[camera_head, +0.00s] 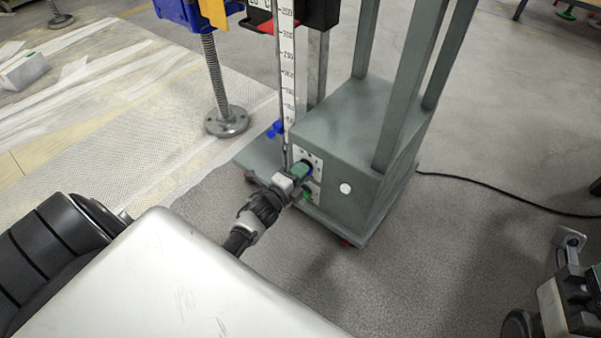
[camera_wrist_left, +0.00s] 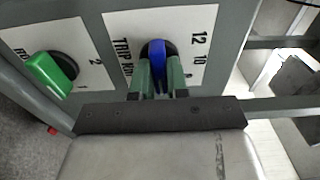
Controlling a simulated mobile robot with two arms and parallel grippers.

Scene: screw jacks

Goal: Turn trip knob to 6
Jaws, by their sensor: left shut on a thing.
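The blue trip knob (camera_wrist_left: 157,57) sits on a white dial plate (camera_wrist_left: 120,25) lettered "TRIP KN…", with 12, 10 and a partly covered number along the right. My left gripper (camera_wrist_left: 160,76) is shut on the blue knob, with one green finger on each side of it. In the head view my left gripper (camera_head: 300,171) is at the panel on the front of the grey machine (camera_head: 350,130), and the knob is mostly hidden by the fingers. I cannot tell which number the knob points to. Part of my right gripper (camera_head: 568,245) shows at the right edge; its jaws are unclear.
A green knob (camera_wrist_left: 52,74) on its own plate is left of the trip knob, close to my left gripper. A vertical ruler (camera_head: 287,70) and grey posts rise from the machine. A black cable (camera_head: 500,191) runs right across open floor. A screw jack foot (camera_head: 226,121) stands behind left.

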